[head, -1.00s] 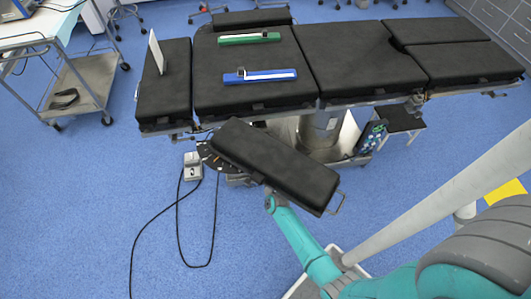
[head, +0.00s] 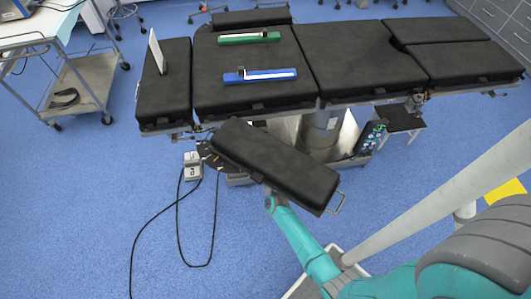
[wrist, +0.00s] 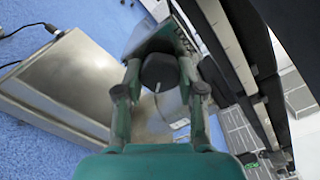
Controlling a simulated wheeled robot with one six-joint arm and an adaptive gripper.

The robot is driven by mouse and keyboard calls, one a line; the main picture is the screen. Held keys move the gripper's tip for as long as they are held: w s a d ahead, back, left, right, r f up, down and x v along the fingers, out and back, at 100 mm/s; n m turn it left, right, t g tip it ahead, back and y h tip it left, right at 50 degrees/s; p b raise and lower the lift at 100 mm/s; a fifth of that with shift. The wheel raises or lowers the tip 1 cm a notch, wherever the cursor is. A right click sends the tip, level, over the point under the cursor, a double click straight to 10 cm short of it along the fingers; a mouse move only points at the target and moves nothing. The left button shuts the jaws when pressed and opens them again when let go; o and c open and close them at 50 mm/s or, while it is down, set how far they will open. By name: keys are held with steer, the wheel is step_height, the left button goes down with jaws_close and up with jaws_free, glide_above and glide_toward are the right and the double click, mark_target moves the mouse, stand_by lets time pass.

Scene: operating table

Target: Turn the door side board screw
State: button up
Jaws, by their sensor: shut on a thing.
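The side board (head: 275,165) is a black padded board standing out from the near side of the operating table (head: 360,60), with a metal loop at its near end. My gripper is hidden below this board in the head view; only my teal arm shows there. In the wrist view my gripper (wrist: 161,72) is shut on a round black screw knob (wrist: 160,72), one finger on each side. The knob has a short white mark on its lower edge. Its threaded part is hidden.
Above the knob are a dark bracket and the table's rail (wrist: 228,50). A broad metal base plate (wrist: 75,80) fills the left of the wrist view. A foot pedal (head: 193,166) with a cable lies on the blue floor. A trolley (head: 80,85) stands at left.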

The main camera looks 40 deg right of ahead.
steer(key=shift+f+m, duration=0.1)
steer(key=shift+m, duration=0.6)
steer(key=o, duration=1.1)
steer(key=shift+o, duration=0.2)
steer(key=shift+s, duration=0.1)
steer(key=v, duration=1.2)
